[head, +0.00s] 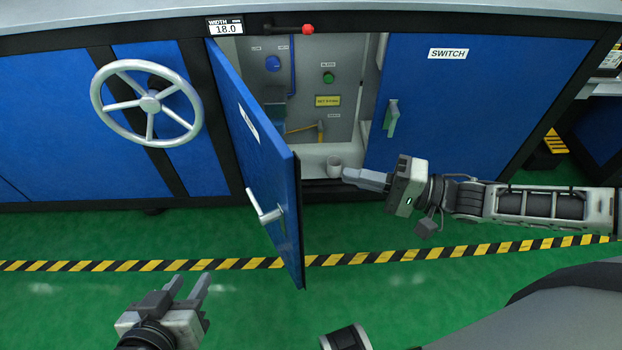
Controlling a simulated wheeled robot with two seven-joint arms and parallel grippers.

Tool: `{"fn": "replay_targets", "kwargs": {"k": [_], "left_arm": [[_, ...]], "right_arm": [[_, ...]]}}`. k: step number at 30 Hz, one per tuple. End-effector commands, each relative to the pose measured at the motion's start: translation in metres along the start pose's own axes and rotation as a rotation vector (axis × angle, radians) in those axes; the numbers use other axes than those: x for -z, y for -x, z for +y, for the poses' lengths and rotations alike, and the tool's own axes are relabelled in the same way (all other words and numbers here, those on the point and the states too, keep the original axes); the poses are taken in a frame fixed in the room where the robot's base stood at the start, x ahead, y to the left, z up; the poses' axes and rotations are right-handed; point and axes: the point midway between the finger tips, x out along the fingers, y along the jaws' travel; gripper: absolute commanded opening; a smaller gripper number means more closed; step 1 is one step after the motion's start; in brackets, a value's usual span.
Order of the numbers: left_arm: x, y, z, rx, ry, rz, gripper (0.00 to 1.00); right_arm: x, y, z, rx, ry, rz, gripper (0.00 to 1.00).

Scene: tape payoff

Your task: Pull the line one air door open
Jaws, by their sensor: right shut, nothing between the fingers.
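A blue cabinet door (262,165) stands swung out from the blue machine front, hinged on its left side. It has a silver lever handle (268,213) near its free edge and a white label whose text I cannot read. My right gripper (345,175) is shut and empty, right of the door's free edge and in front of the cabinet opening, apart from the handle. My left gripper (192,285) is at the lower left, over the green floor, with its fingers apart and nothing between them. It is left of and below the door.
A silver handwheel (150,103) sticks out at left. The SWITCH door (425,100) is closed. The floor in front is clear.

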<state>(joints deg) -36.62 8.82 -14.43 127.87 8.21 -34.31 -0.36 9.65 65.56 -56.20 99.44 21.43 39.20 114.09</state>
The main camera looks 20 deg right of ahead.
Motion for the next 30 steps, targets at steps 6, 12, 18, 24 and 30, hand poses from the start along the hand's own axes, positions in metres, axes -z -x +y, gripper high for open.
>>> {"fn": "replay_targets", "kwargs": {"k": [6,12,18,24,30], "left_arm": [[-0.007,-0.007,0.0,-0.007,0.001,-0.012,0.36],[-0.006,-0.007,0.0,-0.007,0.001,-0.014,0.36],[-0.006,-0.007,0.0,-0.007,0.001,-0.013,0.36],[-0.006,-0.007,0.0,-0.007,0.001,-0.013,0.36],[-0.004,-0.006,0.0,-0.006,0.0,-0.013,0.36]], "right_arm": [[0.0,-0.049,0.0,0.006,0.0,-0.002,0.0],[-0.021,-0.07,0.0,0.002,-0.003,-0.002,0.0],[-0.028,-0.078,0.0,0.0,0.0,0.0,0.0],[-0.029,-0.078,0.0,-0.001,0.0,0.0,0.0],[-0.032,-0.081,0.0,0.001,-0.002,0.003,0.0]]}}
